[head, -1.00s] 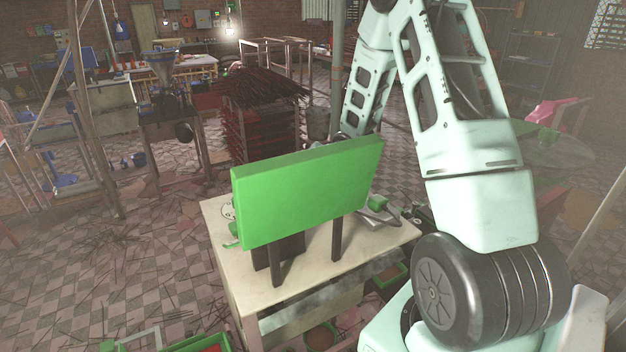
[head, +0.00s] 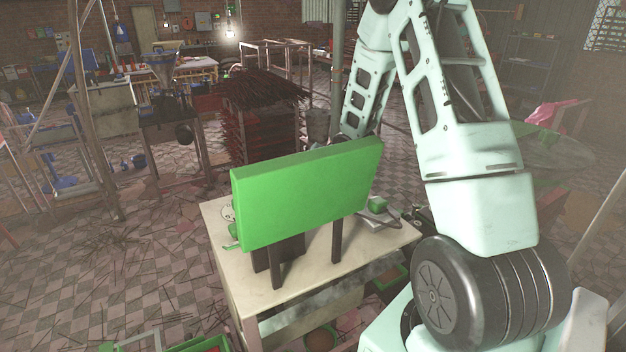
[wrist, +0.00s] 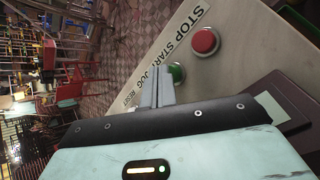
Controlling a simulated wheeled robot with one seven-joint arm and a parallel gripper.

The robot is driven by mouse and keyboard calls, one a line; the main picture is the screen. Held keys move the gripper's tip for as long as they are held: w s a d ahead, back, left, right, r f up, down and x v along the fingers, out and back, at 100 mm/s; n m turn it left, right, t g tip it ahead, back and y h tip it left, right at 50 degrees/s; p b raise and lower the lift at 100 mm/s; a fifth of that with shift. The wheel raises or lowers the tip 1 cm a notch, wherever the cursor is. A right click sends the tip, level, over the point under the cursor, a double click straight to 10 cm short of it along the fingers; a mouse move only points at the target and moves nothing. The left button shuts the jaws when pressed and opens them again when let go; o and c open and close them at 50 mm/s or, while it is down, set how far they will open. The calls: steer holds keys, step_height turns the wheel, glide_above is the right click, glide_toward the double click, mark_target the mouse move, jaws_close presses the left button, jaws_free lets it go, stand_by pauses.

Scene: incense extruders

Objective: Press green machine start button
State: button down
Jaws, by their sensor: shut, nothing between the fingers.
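The green machine (head: 300,198) stands on a pale table in the head view, its broad green panel facing me. In the wrist view a light control panel (wrist: 240,50) carries a red button (wrist: 205,40) and a green button (wrist: 178,71), with the printed words STOP, START, JOG and RESET beside them. My gripper (wrist: 159,72) is shut and empty. Its fingertips are right beside the green button in the picture and partly cover it; I cannot tell whether they touch it. In the head view the gripper is hidden behind the green panel.
The pale table (head: 232,268) has bare room at its front left. Green crates (head: 205,345) are on the floor near it. A rack of dark incense sticks (head: 262,95) stands behind. A dark framed screen (wrist: 285,105) is close to the gripper's right in the wrist view.

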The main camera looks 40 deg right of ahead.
steer(key=shift+r, duration=0.6)
steer(key=shift+r+p, duration=0.1)
steer(key=shift+p, duration=0.2)
steer(key=shift+r+p, duration=1.6)
steer(key=shift+r, duration=0.85)
steer(key=shift+f, duration=0.1)
